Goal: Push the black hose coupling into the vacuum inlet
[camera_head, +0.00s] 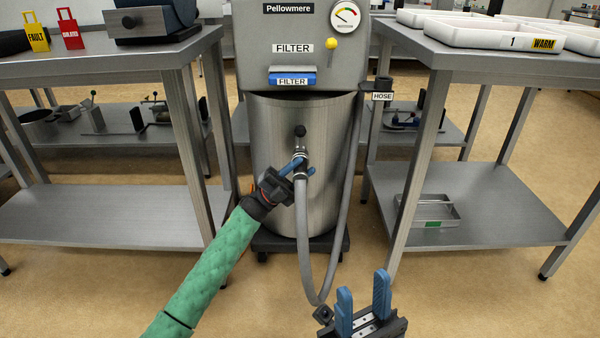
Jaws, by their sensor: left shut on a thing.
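The vacuum's steel drum (278,205) stands at the centre. A dark round fitting (300,131), which looks like the inlet, is on its front. My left gripper (301,168), on the green-sleeved arm, is in front of the drum just below this fitting. Its blue fingers are shut on the hose coupling (299,153) at the upright end of the grey hose (303,225). The coupling is small and partly hidden by the fingers. It appears just below the fitting; I cannot tell whether they touch. My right gripper (364,303) is open and empty at the bottom, right of centre.
The hose loops down and back up beside the drum towards the HOSE label (382,96). Steel tables stand left (100,66) and right (460,60) of the vacuum. White trays (490,32) are on the right one. The floor in front is clear.

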